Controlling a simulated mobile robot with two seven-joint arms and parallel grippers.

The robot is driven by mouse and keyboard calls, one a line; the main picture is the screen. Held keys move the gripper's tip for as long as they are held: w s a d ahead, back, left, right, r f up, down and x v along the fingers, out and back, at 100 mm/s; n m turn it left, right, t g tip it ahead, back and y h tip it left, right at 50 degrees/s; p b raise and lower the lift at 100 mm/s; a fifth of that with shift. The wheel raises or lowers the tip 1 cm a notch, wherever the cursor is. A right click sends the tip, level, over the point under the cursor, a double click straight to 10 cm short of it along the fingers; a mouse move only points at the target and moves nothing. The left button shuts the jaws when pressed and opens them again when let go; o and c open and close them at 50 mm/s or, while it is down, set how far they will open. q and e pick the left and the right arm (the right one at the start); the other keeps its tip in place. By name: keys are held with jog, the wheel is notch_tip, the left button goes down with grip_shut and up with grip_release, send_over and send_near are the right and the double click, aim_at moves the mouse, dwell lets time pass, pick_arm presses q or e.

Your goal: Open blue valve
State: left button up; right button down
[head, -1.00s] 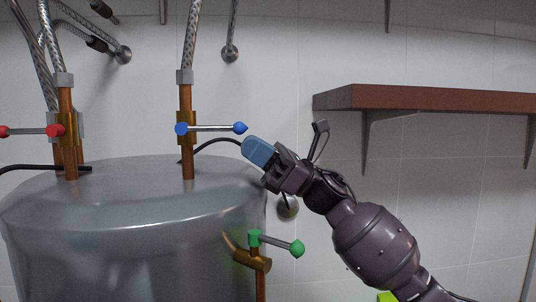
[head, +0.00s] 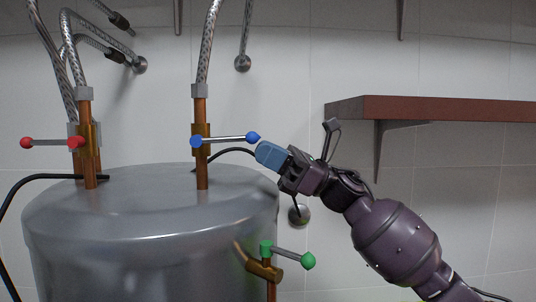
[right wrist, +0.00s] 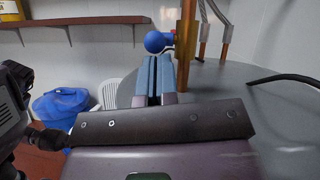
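The blue valve (head: 196,141) sits on a copper pipe on top of the metal tank. Its lever points right and ends in a blue knob (head: 253,137), which also shows in the right wrist view (right wrist: 155,42). My right gripper (head: 262,152) is just below and right of this knob. Its two blue fingers (right wrist: 158,78) lie side by side with only a thin gap and nothing seen between them. The knob is beyond the fingertips; I cannot tell whether they touch. My left gripper is out of view.
The tank (head: 150,215) fills the lower left. A red valve (head: 52,142) and a green valve (head: 287,254) are on other pipes. A brown shelf (head: 430,108) is at right. The right wrist view shows a blue bin (right wrist: 62,108) and a white chair (right wrist: 115,92).

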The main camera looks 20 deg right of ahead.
jog(key=shift+s+d+r+h+p, duration=0.15)
jog(key=shift+r+h+p, duration=0.4)
jog(key=shift+r, duration=0.35)
jog(key=r+h+p, duration=0.1)
jog(key=r+p, duration=0.1)
jog(key=a+r+h+p, duration=0.1)
jog(key=r+h+p, duration=0.1)
jog(key=r, duration=0.1)
jog(key=a+r+m+h+p, duration=0.1)
jog(key=r+h+p, duration=0.1)
jog(key=shift+w+r+h, duration=0.25)
jog(key=shift+w+r, duration=0.05)
jog(key=shift+w, duration=0.05)
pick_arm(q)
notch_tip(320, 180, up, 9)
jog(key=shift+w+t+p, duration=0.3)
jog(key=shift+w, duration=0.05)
pick_arm(e)
jog(key=w+a+r, duration=0.2)
jog(key=a+r, duration=0.3)
jog(key=a, duration=0.1)
jog(key=shift+a, duration=0.4)
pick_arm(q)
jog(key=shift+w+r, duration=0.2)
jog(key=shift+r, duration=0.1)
pick_arm(e)
jog(key=shift+r, duration=0.2)
